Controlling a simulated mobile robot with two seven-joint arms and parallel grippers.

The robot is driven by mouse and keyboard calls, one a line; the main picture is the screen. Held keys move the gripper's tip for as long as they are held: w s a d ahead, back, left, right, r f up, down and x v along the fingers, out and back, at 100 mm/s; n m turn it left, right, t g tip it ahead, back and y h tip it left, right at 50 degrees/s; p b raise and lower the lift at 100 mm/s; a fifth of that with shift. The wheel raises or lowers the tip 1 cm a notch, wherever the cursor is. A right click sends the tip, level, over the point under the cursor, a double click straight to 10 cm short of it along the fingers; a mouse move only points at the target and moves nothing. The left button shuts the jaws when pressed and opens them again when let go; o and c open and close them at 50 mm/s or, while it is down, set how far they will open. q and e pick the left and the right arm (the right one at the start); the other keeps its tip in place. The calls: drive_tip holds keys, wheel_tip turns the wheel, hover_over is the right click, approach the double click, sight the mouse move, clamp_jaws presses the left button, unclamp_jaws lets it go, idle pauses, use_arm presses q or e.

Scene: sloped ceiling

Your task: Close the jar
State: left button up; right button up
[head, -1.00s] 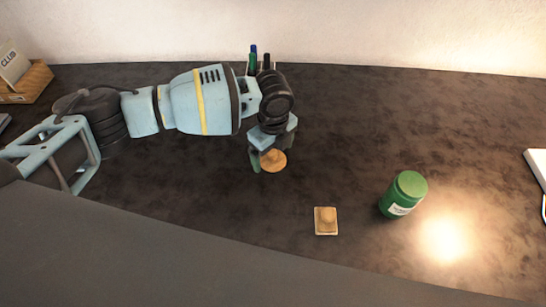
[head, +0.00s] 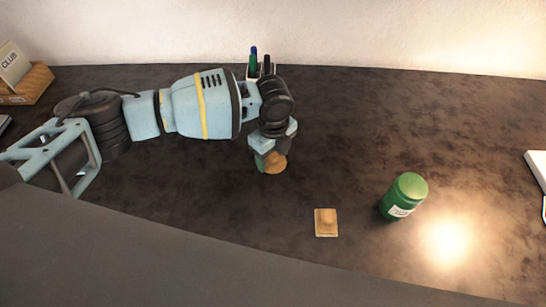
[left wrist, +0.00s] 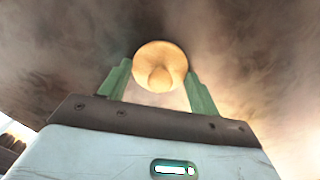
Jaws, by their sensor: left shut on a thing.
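A round wooden lid with a knob (head: 276,164) is below my left gripper (head: 268,157) in the head view. In the left wrist view the round lid (left wrist: 160,68) sits between the green fingers of the left gripper (left wrist: 158,78), which is shut on it. I cannot tell whether the lid is clear of the table. A square wooden lid with a knob (head: 326,222) lies flat between the round lid and the jar. My right gripper is not in view.
A holder with pens (head: 258,67) stands by the wall behind my left wrist. A wooden box with a card (head: 28,84) is at the far left. A white object (head: 537,168) is at the right edge. The dark table (head: 430,120) is clear behind the jar.

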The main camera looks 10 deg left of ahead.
sight(271, 157)
use_arm(q)
drive_tip(key=shift+r, duration=0.5)
drive_tip(key=r, duration=0.2)
drive_tip(key=shift+s+a+r, duration=0.2)
drive_tip(key=shift+s+r, duration=0.15)
drive_tip(key=shift+s, duration=0.05)
drive_tip(key=s+a, duration=0.2)
drive_tip(key=s, duration=0.2)
drive_tip(key=s+a+r+p, duration=0.1)
drive_tip(key=s+a, duration=0.1)
drive_tip(key=s, duration=0.3)
drive_tip(key=s+a, duration=0.2)
drive_tip(key=s, duration=0.2)
drive_tip(key=shift+s+a+r+p, duration=0.1)
drive_tip(key=shift+s+r+p, duration=0.05)
drive_tip(key=shift+s+p, duration=0.2)
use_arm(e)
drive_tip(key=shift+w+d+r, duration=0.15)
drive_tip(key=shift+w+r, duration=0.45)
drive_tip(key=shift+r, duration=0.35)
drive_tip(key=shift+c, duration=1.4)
